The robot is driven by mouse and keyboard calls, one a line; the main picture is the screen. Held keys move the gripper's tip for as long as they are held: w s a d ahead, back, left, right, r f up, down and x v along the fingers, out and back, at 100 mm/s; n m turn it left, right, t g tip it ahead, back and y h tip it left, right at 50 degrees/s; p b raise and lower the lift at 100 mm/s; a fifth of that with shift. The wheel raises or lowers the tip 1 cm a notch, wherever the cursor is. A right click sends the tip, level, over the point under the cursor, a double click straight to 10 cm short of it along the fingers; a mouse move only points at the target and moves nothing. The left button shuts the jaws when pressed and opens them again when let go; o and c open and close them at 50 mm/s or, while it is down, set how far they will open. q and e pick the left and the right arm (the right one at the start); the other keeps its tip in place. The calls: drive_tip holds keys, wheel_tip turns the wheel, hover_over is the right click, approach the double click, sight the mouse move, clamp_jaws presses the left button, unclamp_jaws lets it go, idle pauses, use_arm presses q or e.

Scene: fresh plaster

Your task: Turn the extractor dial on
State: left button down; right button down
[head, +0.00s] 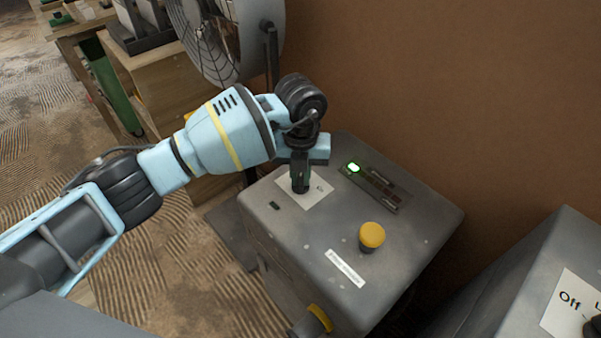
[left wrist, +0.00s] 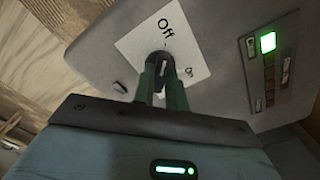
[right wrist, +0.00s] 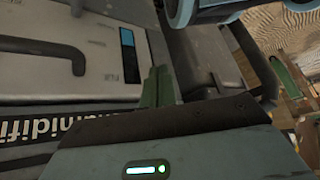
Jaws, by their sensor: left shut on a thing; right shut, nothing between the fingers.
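The extractor dial (left wrist: 163,62) is a small dark knob on a white plate (left wrist: 140,45) marked Off and On, on top of a grey control box (head: 400,235). In the left wrist view, Off is printed at the plate's upper part and On at its right. My left gripper (left wrist: 162,78) is shut on the dial from above. In the head view its fingers (head: 300,182) stand on the white plate (head: 318,195) and hide the dial. I cannot tell which mark the dial points to. My right gripper (right wrist: 160,84) is shut and empty, over a grey machine.
The box top also carries a yellow button (head: 371,236) and an indicator strip (head: 376,188) with one green lamp lit. A second grey box (head: 545,265) with an Off plate stands at right. A fan (head: 215,40) stands behind, before a brown wall (head: 430,80).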

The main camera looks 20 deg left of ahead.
use_arm(q)
drive_tip(key=m, duration=0.4)
drive_tip(key=shift+r+p, duration=0.1)
drive_tip(key=shift+p, duration=0.2)
drive_tip(key=m, duration=0.4)
drive_tip(key=shift+m, duration=0.3)
drive_tip(key=m, duration=0.5)
drive_tip(key=shift+m+b, duration=0.5)
drive_tip(key=shift+m, duration=1.6)
drive_tip(key=c, duration=1.4)
unclamp_jaws()
drive_tip(key=shift+c, duration=0.2)
